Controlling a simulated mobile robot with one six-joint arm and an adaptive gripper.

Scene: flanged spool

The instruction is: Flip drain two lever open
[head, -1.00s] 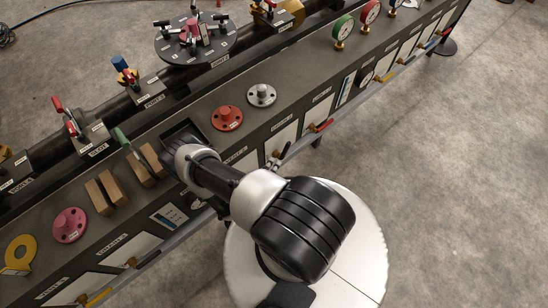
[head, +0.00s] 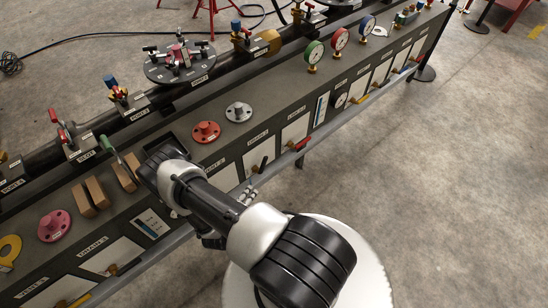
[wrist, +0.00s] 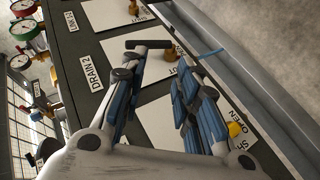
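The DRAIN 2 label (wrist: 90,75) shows on the dark bench face in the wrist view. Beside it is a white plate (wrist: 146,62) with a brass valve (wrist: 170,49). A dark bar (wrist: 148,44), which looks like its lever, extends left from the valve. My gripper (wrist: 153,76) is open, with blue-padded fingers apart and nothing between them. The bar lies just past the fingertips; I cannot tell whether they touch it. In the head view a dark lever (head: 263,165) stands on the bench front, and my arm hides much of the gripper.
A red lever (head: 301,145) is close by on the bench front. A grey rail (head: 335,128) runs along the bench's lower edge. Another brass valve (wrist: 236,130) sits near my right finger, by an OPEN label. Flanged spools (head: 206,131) stand on top. The floor at right is clear.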

